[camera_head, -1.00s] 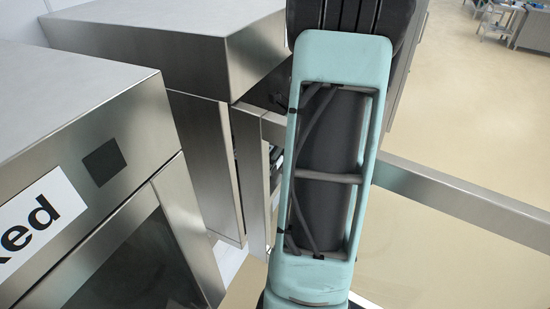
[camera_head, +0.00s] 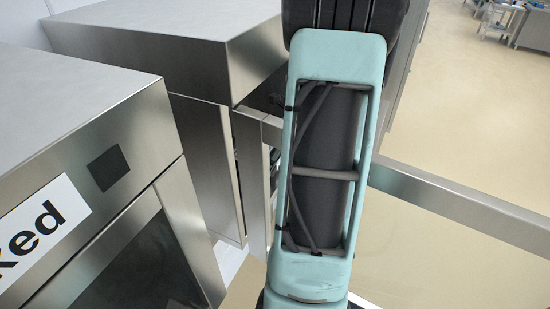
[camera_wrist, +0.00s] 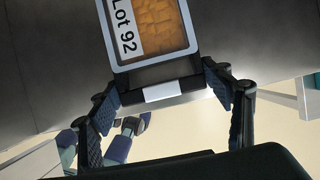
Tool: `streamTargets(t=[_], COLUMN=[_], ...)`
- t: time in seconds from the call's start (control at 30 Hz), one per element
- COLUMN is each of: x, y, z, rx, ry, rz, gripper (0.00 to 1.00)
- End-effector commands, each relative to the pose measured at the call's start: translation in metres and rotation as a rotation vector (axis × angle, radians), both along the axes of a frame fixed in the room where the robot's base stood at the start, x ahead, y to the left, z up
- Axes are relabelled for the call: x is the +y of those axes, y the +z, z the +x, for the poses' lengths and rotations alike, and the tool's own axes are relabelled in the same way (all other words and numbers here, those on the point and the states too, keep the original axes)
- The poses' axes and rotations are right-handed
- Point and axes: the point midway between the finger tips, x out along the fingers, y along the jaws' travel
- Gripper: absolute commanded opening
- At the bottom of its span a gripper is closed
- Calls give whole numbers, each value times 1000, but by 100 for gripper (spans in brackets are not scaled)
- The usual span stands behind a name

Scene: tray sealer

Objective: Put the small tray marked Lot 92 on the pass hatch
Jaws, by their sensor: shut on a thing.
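The small tray (camera_wrist: 158,61) shows at the top of the wrist view. It has a light rim, a white label reading "Lot 92" and orange-brown contents. My gripper (camera_wrist: 163,94) is shut on the tray's near end, with a dark finger pad at each side of a pale tab. The far end of the tray is cut off by the frame. In the head view my arm hides the gripper and the tray. I cannot make out the pass hatch for certain in either view.
A steel cabinet (camera_head: 95,130) with a label ending in "ked" stands at the left, with another steel unit (camera_head: 165,50) behind it. A metal rail (camera_head: 460,198) crosses at the right. Open floor (camera_head: 480,110) lies beyond. A dark grey surface (camera_wrist: 50,70) lies behind the tray.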

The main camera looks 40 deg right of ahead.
Motion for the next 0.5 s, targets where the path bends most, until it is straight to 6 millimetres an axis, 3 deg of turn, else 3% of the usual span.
streamTargets(t=[0.2, 0.23, 0.4, 0.5], x=[0, 0, 0, 0], y=[0, 0, 0, 0], z=[0, 0, 0, 0], rx=[0, -1, 0, 0], ry=[0, 0, 0, 0], rz=[-1, 0, -1, 0], gripper=[45, 74, 92, 92])
